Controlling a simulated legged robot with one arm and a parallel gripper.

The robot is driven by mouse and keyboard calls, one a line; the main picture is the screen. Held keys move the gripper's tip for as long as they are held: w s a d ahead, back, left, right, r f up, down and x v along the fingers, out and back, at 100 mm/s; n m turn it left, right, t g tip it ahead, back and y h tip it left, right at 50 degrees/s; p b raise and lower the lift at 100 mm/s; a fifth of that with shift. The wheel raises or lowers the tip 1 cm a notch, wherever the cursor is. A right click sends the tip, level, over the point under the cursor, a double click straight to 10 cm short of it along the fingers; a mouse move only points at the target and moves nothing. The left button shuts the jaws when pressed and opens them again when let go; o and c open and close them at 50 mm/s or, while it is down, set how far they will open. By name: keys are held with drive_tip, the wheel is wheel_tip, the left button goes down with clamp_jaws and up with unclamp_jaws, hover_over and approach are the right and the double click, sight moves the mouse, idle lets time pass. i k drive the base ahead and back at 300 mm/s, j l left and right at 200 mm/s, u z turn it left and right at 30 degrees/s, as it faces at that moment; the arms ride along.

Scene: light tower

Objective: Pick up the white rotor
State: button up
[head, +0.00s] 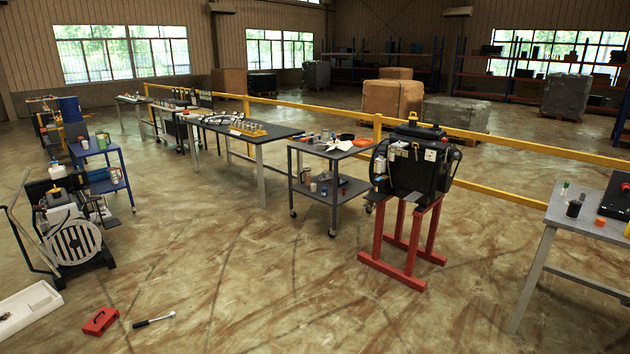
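A small white, flat object (341,145) lies on the top shelf of the grey wheeled cart (318,148) near the middle of the head view. It may be the white rotor, but it is too small to tell its shape. An orange ring-like item (362,142) and several small items lie around it. My gripper is not in view, and nothing shows my arm near the cart.
A black machine (412,168) on a red stand (404,250) stands right of the cart. A yellow rail (490,142) runs behind. A grey table (560,222) is at the right. A red box (100,321) and a tool (154,320) lie on the floor. The central floor is open.

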sight(345, 147)
drive_tip(key=i, duration=5.05)
drive_tip(key=i+u, duration=0.1)
drive_tip(key=i, duration=0.75)
drive_tip(key=i+l+u, duration=0.15)
drive_tip(key=i, duration=0.65)
